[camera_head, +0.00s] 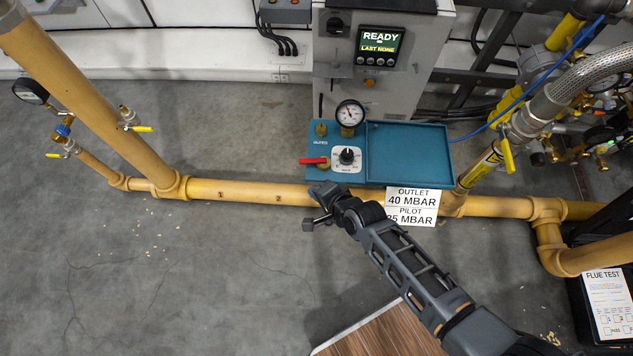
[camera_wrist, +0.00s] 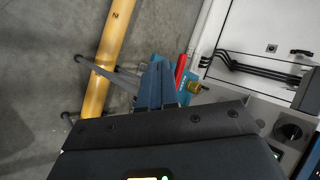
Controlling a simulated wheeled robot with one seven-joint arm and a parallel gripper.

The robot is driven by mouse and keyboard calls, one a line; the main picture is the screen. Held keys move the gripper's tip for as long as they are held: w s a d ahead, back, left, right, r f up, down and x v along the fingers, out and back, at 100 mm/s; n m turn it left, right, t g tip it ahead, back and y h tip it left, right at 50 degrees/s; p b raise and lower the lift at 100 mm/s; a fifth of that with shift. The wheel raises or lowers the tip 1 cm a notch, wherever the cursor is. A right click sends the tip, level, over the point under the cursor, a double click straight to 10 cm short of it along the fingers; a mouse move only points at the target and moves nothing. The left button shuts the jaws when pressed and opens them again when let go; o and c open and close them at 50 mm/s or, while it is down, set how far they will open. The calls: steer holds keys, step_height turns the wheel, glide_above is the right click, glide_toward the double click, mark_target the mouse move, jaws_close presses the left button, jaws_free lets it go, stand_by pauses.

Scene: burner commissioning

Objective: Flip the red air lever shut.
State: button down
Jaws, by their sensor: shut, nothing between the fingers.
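The red air lever (camera_head: 313,161) points left, lying roughly level across a brass valve at the left end of a teal panel (camera_head: 405,150). In the wrist view the red lever (camera_wrist: 181,69) shows as a narrow strip just right of my fingers. My gripper (camera_head: 318,190) is shut and empty, just below the lever in the head view, in front of the yellow pipe. In the wrist view my gripper (camera_wrist: 157,72) has its fingertips together beside the lever. I cannot tell whether they touch it. Part of the valve is hidden behind my fingers there.
A black dial (camera_head: 346,156) sits right of the lever, with a pressure gauge (camera_head: 350,113) above. The yellow pipe (camera_head: 240,191) runs along the panel's front edge. A grey cabinet (camera_head: 335,75) stands behind, its display reading READY. Floor at left is open.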

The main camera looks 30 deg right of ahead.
steer(key=shift+s+a+r, duration=0.35)
steer(key=shift+s+r, duration=0.45)
steer(key=shift+r, duration=0.05)
